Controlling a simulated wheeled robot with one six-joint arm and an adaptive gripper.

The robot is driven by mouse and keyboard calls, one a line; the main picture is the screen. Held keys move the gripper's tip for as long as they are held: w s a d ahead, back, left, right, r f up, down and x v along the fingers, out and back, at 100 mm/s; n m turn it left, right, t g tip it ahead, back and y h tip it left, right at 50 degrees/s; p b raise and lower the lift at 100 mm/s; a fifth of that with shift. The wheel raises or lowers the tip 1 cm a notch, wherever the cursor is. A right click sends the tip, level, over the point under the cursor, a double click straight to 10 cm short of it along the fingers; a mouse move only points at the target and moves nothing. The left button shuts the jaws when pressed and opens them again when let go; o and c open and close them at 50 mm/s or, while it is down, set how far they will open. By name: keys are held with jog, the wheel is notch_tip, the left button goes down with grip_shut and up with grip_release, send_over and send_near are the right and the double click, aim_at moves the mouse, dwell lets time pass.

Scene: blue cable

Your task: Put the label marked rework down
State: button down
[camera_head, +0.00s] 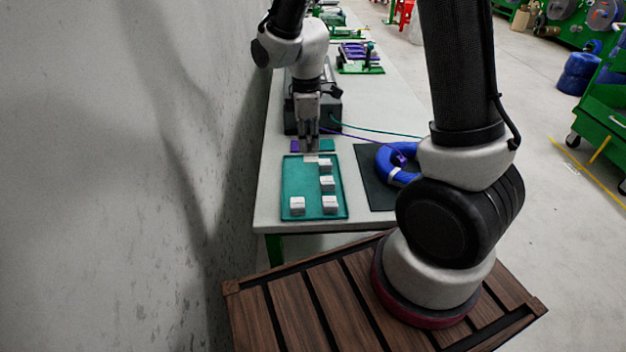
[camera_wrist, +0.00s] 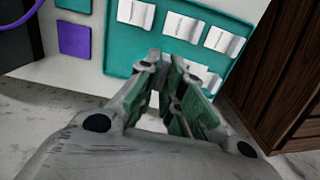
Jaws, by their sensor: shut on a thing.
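My gripper (camera_head: 311,148) points down over the far edge of a teal tray (camera_head: 312,211) on the table. A white label (camera_head: 311,158) is at its fingertips, and I cannot tell whether it touches the tray. In the wrist view the fingers (camera_wrist: 168,62) are closed together over the tray (camera_wrist: 122,48) and hide most of what is between them. Several other white labels lie in the tray, among them one at the near left (camera_head: 297,204) and one at the near right (camera_head: 330,204). Their print is too small to read, so I cannot tell which says rework.
A purple square (camera_head: 296,145) and a teal square (camera_head: 327,146) lie just beyond the tray. A coiled blue cable (camera_head: 384,157) rests on a dark mat (camera_head: 375,190) to the right. A dark box (camera_head: 330,108) stands behind. The wall is close on the left.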

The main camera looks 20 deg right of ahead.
aim_at(309, 179)
notch_tip(309, 179, down, 9)
jog(key=shift+s+a+f, duration=0.1)
jog(key=shift+f, duration=0.05)
dwell(0.4)
jog(key=shift+f, duration=0.15)
jog(key=c, duration=1.5)
grip_release()
jog(key=shift+c, duration=0.2)
